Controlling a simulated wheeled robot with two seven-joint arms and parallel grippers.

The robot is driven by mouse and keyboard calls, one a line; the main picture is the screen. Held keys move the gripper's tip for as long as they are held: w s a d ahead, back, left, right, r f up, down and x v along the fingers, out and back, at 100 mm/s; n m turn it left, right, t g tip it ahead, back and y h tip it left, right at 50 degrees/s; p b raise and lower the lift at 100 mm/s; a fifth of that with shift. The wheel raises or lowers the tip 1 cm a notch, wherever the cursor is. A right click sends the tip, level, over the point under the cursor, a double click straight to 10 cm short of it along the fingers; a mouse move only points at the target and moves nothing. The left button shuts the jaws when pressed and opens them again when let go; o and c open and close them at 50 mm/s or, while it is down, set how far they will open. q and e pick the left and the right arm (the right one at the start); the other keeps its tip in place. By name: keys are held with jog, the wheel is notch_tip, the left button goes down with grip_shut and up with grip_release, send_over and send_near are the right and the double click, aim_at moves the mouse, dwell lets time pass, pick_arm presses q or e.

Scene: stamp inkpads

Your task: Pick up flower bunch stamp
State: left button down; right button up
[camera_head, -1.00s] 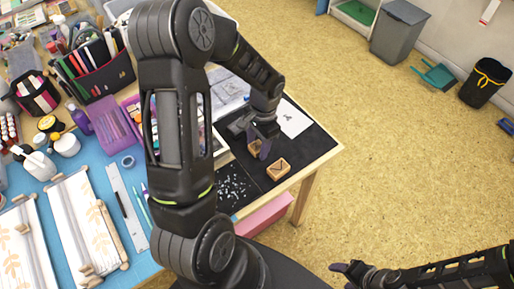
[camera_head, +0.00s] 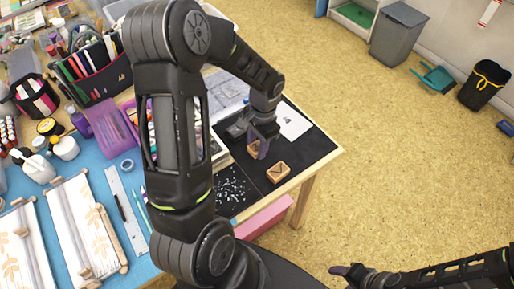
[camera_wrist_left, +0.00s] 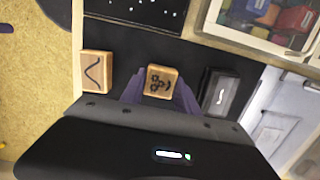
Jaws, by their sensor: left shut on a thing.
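The flower bunch stamp is a small wooden block with a dark flower mark on its face. In the left wrist view the flower bunch stamp (camera_wrist_left: 160,82) sits between the purple fingertips of my left gripper (camera_wrist_left: 158,90). In the head view the left gripper (camera_head: 260,143) is shut on the stamp (camera_head: 252,149), which is partly hidden by the fingers, over the black mat. I cannot tell whether the stamp is off the mat. My right gripper (camera_head: 345,270) is at the bottom right, away from the table, its jaws unclear.
A second wooden stamp with a wavy line (camera_wrist_left: 95,71) lies on the mat beside the held one; it also shows in the head view (camera_head: 278,172). A black inkpad (camera_wrist_left: 219,92) lies on the other side. White paper (camera_head: 293,122) is behind the gripper.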

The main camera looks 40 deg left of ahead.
aim_at(257, 147)
pick_arm(q)
notch_tip(257, 147, up, 9)
jog(key=shift+b, duration=0.35)
pick_arm(e)
jog(key=shift+f, duration=0.3)
